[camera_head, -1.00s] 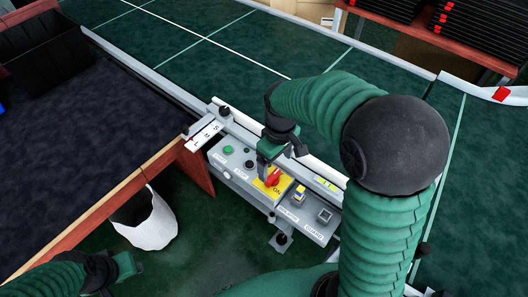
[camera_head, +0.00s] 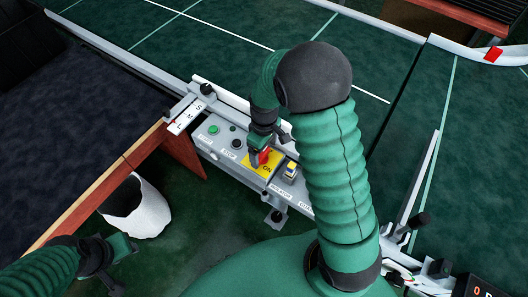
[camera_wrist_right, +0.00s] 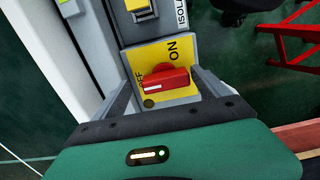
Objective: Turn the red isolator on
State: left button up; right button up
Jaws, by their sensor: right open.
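The red isolator knob (camera_head: 264,155) sits on a yellow plate (camera_head: 250,164) on the grey control box. In the right wrist view the red knob (camera_wrist_right: 165,82) lies crosswise, its white mark at the left end, near the partly hidden OFF lettering. The ON lettering is to its upper right. My right gripper (camera_head: 257,153) is at the knob; in its wrist view the open fingers (camera_wrist_right: 163,88) stand on either side of the knob. I cannot tell whether they touch it. My left gripper (camera_head: 118,262) is low at the left, away from the box; its jaws are unclear.
A green button (camera_head: 213,129) and a black button (camera_head: 236,143) are left of the isolator. A yellow-topped switch (camera_head: 290,171) is to its right. A rail (camera_head: 220,95) runs behind the box, beside the green conveyor belt. A white bin (camera_head: 140,207) stands on the floor at left.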

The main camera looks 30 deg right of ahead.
jog(key=shift+a+f, duration=0.2)
jog(key=shift+f, duration=0.15)
jog(key=shift+w+a, duration=0.1)
jog(key=shift+a, duration=0.4)
jog(key=shift+d, duration=0.4)
jog(key=c, duration=0.9)
jog(key=shift+a, duration=0.15)
jog(key=c, duration=0.5)
pick_arm(q)
jog(key=shift+a+f, duration=0.15)
jog(key=shift+a, duration=0.35)
